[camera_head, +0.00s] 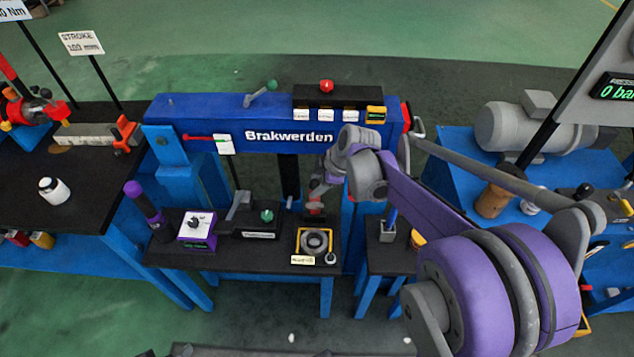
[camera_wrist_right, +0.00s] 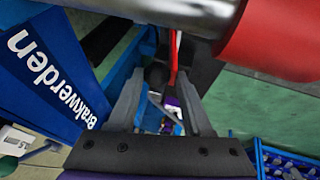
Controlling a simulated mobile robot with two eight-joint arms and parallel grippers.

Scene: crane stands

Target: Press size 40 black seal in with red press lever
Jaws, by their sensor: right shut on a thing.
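The blue press marked Brakwerden (camera_head: 220,110) stands in the middle, with a red part (camera_head: 405,117) at its right end. My right gripper (camera_head: 322,188) is in front of the press, below its beam. In the right wrist view my right gripper (camera_wrist_right: 162,82) is shut on what looks like the narrow red press lever (camera_wrist_right: 174,52); the contact is partly hidden. A dark ring (camera_head: 315,242), possibly a seal, lies in a yellow-framed fixture (camera_head: 298,255) under the press; its size cannot be read. My left gripper is not in view.
A purple-and-white device (camera_head: 197,230) and a grey block (camera_head: 250,222) stand left of the fixture. A dark bench with a white bottle (camera_head: 54,190) is at left. A grey motor (camera_head: 520,125) stands at right. A silver-and-red cylinder (camera_wrist_right: 270,40) crosses the wrist view close up.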

